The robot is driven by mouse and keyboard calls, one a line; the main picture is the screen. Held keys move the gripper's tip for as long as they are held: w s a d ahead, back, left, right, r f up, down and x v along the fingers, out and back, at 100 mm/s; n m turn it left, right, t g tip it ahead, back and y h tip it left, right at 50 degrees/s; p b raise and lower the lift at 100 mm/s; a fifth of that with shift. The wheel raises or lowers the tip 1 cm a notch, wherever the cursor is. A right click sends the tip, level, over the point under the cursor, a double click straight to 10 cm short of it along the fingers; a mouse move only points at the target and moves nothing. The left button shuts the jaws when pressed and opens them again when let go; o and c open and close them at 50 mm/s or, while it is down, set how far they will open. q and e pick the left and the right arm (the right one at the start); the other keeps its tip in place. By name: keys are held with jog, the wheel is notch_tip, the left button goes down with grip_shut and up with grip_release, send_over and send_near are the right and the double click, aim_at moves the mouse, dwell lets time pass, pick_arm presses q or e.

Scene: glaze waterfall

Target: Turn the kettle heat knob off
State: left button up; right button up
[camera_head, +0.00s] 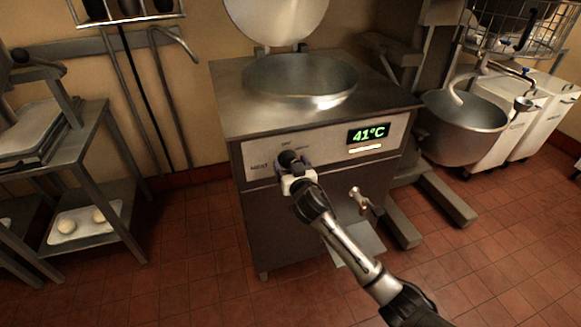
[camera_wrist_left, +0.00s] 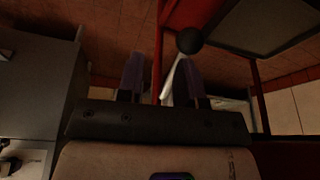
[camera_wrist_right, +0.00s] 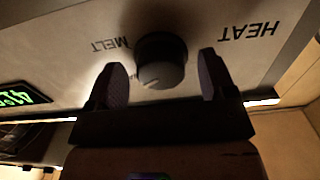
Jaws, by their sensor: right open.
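The heat knob (camera_wrist_right: 160,58) is dark and round with a pale mark on its face, on the kettle's front panel between the words MELT and HEAT in the right wrist view. In the head view the knob (camera_head: 288,158) shows just beyond my right gripper (camera_head: 296,174). My right gripper is open, with one finger on each side of the knob; whether either touches it is unclear. The steel kettle (camera_head: 240,112) has its lid raised, and its display (camera_head: 368,134) reads 41°C. My left gripper (camera_wrist_left: 161,75) shows only in the left wrist view, its fingers apart.
A tap (camera_head: 360,199) sticks out low on the kettle's front. A mixer with a steel bowl (camera_head: 462,130) stands to the right, and a metal rack (camera_head: 95,130) with trays to the left. A dark ball (camera_wrist_left: 189,40) shows beyond my left fingers.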

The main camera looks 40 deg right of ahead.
jog(key=shift+c, duration=1.2)
jog(key=c, duration=0.7)
jog(key=shift+r+n+p, duration=0.2)
jog(key=shift+n+p, duration=0.3)
jog(key=shift+p, duration=0.25)
jog(key=n+p, duration=0.6)
jog(key=n, duration=0.2)
jog(key=shift+n+p, duration=0.75)
jog(key=shift+n, duration=0.65)
